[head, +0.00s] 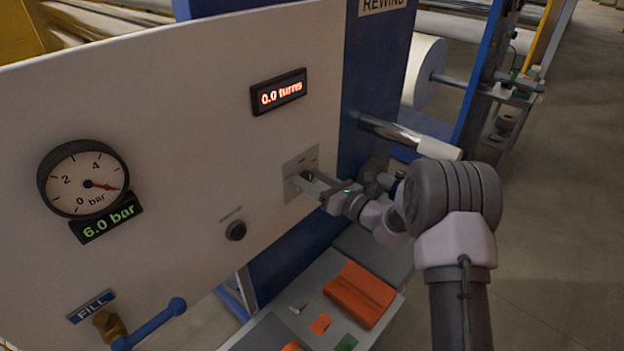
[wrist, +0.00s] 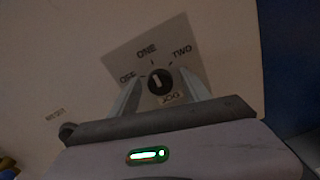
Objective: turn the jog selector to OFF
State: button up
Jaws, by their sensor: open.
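The jog selector (wrist: 159,82) is a small round dark knob on a grey plate (wrist: 125,57) with a JOG label below it. Its marks read ONE at the top, TWO at the upper right, and a word at the left that is hard to read, probably OFF. The knob's white line stands nearly upright, towards ONE. My gripper (wrist: 158,77) is open, with one finger on each side of the knob; I cannot tell whether they touch it. In the head view my gripper (head: 301,182) is at the plate (head: 300,161) and hides the knob.
The pale panel also carries a pressure gauge (head: 83,180), a 6.0 bar display (head: 107,218), a 0.0 turns display (head: 279,92), a black button (head: 236,230) and a blue-handled FILL valve (head: 150,323). Below is a grey bench (head: 318,272) with an orange block (head: 359,294).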

grip_shut()
